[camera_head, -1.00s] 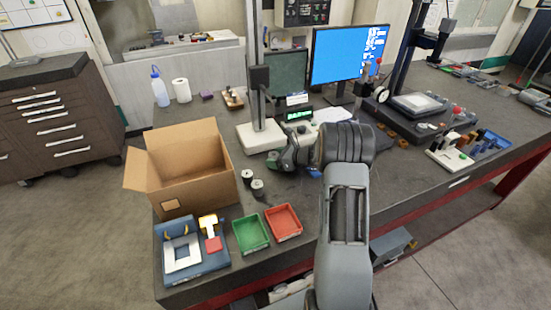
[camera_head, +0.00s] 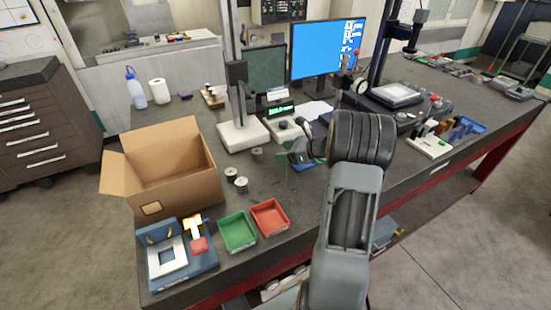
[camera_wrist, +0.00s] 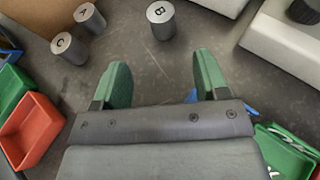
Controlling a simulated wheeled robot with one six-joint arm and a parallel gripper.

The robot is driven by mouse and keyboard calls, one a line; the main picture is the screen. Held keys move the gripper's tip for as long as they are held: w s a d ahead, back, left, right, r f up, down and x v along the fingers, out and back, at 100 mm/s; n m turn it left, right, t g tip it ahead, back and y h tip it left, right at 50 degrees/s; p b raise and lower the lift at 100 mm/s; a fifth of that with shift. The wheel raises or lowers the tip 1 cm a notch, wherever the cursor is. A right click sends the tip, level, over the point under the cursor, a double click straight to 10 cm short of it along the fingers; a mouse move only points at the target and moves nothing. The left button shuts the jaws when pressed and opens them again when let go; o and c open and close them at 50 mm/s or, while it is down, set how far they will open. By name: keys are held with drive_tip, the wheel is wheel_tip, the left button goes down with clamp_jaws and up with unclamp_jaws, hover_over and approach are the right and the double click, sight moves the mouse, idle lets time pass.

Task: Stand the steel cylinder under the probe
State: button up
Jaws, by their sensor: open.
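Several small steel cylinders stand upright on the dark bench. The one marked B (camera_wrist: 161,22) is ahead of my gripper (camera_wrist: 158,75) in the wrist view. In the head view it stands apart (camera_head: 257,154) in front of the probe stand. The one marked C (camera_wrist: 70,48) and another (camera_wrist: 90,18) stand close together at the upper left; in the head view they are beside the cardboard box (camera_head: 241,185). My gripper is open with its green fingers apart and nothing between them. The probe stand (camera_head: 243,134) has a white base and a grey column.
A green tray (camera_head: 237,233) and a red tray (camera_head: 270,218) lie near the front edge. The cardboard box (camera_head: 185,190) stands at the left, behind a blue fixture (camera_head: 180,255). A digital readout (camera_head: 283,120) stands right of the probe stand.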

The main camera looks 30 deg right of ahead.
drive_tip(key=s+a+r+n+g+h, duration=0.1)
drive_tip(key=s+a+r+n+g, duration=0.2)
drive_tip(key=s+a+n, duration=0.4)
drive_tip(key=s+a+r+n+g+h, duration=0.2)
drive_tip(key=s+a+r+n+g, duration=0.15)
drive_tip(key=a+n, duration=0.45)
drive_tip(key=s+a+r+n+h, duration=0.1)
drive_tip(key=s+a+n+h, duration=0.2)
drive_tip(key=s+n, duration=0.9)
drive_tip(key=n+h, duration=0.1)
drive_tip(key=h, duration=0.1)
drive_tip(key=shift+s+r+t+h, duration=0.25)
drive_tip(key=shift+r+t+h, duration=0.05)
drive_tip(key=shift+t+h, duration=0.1)
